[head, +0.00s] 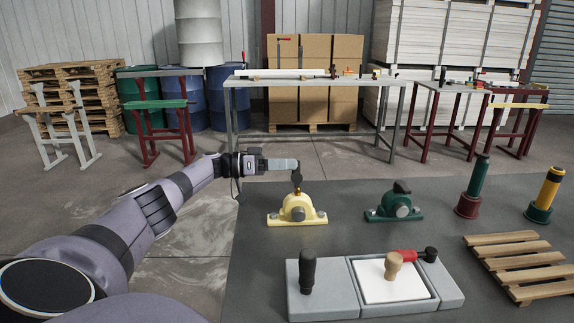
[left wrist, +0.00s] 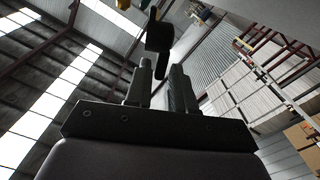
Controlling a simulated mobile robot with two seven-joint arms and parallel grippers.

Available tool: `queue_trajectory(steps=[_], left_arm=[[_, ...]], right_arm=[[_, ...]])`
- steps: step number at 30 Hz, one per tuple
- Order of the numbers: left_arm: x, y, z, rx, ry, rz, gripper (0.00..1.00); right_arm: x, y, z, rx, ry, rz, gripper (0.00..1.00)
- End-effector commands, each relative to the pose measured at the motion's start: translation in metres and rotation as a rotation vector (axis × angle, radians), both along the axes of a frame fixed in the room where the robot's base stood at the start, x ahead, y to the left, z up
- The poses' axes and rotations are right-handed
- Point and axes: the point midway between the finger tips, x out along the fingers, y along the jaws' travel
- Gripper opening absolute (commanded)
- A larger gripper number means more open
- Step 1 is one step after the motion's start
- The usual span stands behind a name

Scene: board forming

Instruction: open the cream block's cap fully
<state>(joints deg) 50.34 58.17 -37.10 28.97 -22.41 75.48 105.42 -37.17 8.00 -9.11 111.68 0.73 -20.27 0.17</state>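The cream block (head: 297,212) stands on the dark grey surface with a round grey boss on its front. Its dark cap (head: 297,181) stands up above the block, roughly upright, not lying down on it. My left gripper (head: 294,164) reaches in from the left at the height of the cap's upper end. In the left wrist view, the two fingers (left wrist: 162,82) are apart, and the end of the dark cap (left wrist: 158,40) reaches to the gap between their tips. Whether they touch it is unclear. My right gripper is not in view.
A green block (head: 393,213) with its dark cap down stands to the right. A grey tray fixture (head: 340,312) with knobs is in front. Green-and-red and yellow posts (head: 474,185) and a small wooden pallet (head: 518,265) are at right. Benches (head: 310,82) stand behind.

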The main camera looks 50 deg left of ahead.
Motion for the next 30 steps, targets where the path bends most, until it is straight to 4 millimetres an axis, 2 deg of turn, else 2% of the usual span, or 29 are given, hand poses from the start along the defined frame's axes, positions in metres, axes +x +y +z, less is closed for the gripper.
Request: queue_trajectory(steps=[12,17,30], left_arm=[[-0.047,0.038,-0.001,0.001,0.001,0.002,0.23],[-0.053,0.042,0.000,-0.001,-0.001,0.000,0.23],[-0.052,0.042,0.000,0.000,0.000,-0.001,0.23]], right_arm=[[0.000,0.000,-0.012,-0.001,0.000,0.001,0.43],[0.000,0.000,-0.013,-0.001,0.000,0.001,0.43],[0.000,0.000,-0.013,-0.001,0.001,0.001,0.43]])
